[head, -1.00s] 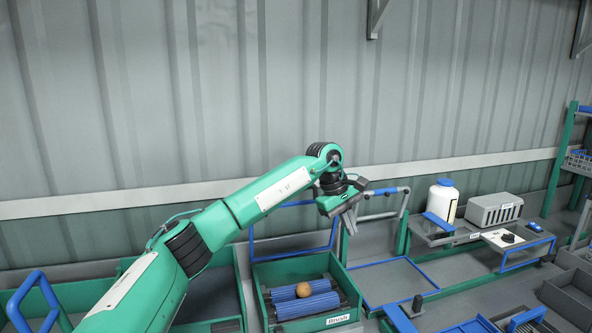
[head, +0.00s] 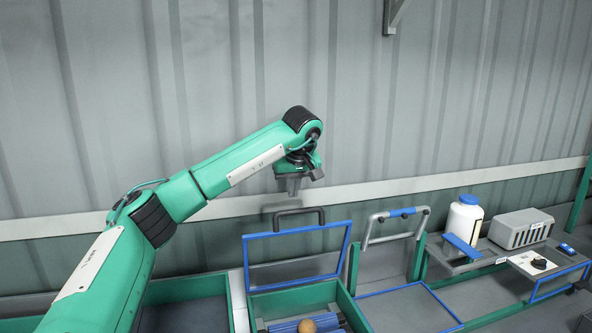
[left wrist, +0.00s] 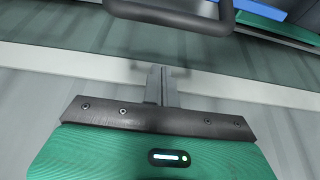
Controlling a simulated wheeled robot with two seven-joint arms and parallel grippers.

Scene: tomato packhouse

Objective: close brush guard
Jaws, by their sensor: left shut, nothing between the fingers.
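The brush guard (head: 291,231) is a see-through panel in a blue frame. It stands raised, tilted up at the back of the green brush box (head: 262,304). Its dark handle (head: 298,212) sticks up from the top bar. My left gripper (head: 292,192) is above the handle, fingers pointing down, shut and empty, with a gap between fingers and handle. In the left wrist view the shut fingers (left wrist: 162,84) show, with the dark handle (left wrist: 175,17) at the top of the picture. My right gripper is not in view.
A round brown item (head: 306,326) lies by blue brush rollers (head: 285,327) in the box. To the right stand a grey frame with a blue-gripped bar (head: 398,213), a white bottle (head: 464,217) and a grey case (head: 521,229). The corrugated wall is behind.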

